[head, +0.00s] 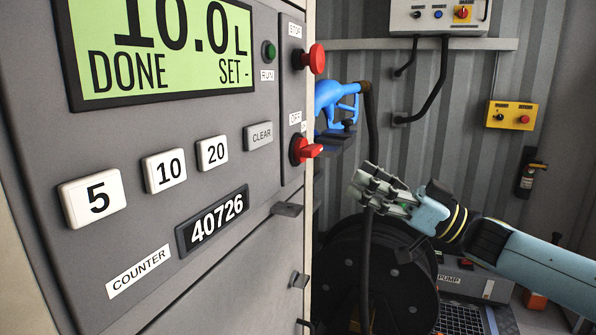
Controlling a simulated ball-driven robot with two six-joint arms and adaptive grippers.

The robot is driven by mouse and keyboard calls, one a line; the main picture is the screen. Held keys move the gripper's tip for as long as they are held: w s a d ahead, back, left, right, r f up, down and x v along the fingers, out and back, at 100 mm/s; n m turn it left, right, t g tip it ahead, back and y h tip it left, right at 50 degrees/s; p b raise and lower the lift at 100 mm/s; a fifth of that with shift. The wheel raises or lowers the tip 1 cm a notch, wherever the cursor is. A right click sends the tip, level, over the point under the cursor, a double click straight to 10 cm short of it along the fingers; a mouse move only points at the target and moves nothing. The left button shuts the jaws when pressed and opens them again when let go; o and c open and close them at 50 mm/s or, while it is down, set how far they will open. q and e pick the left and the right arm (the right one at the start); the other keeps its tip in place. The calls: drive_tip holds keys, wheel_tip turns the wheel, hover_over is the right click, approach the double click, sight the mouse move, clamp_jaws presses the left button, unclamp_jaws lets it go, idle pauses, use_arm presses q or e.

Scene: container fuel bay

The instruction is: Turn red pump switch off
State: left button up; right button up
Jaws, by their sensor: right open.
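The red pump switch (306,151) is a rotary knob on the grey panel, below a small "OFF" label. A second label beside it is partly hidden. Its handle lies roughly level and sticks out to the right. My right gripper (368,188) is open and empty, to the right of and below the switch, clear of it. Its fingers point left toward the panel. My left gripper is not in view.
A red stop button (316,58) sits above the switch. A blue fuel nozzle (338,100) hangs just behind it, with a black hose (370,140) passing behind my right gripper. The display (160,45) reads 10.0 L, DONE. A hose reel (375,275) stands below.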

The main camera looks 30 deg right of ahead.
sight(318, 151)
drive_tip(key=p+x, duration=0.2)
drive_tip(key=x, duration=0.7)
drive_tip(key=shift+w+r, duration=0.15)
drive_tip(key=shift+w, duration=0.05)
drive_tip(key=shift+w+a+r, duration=0.15)
drive_tip(key=shift+w+a, duration=0.3)
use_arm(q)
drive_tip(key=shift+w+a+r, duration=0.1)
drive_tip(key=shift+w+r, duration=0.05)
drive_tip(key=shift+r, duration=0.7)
use_arm(e)
drive_tip(key=c, duration=1.2)
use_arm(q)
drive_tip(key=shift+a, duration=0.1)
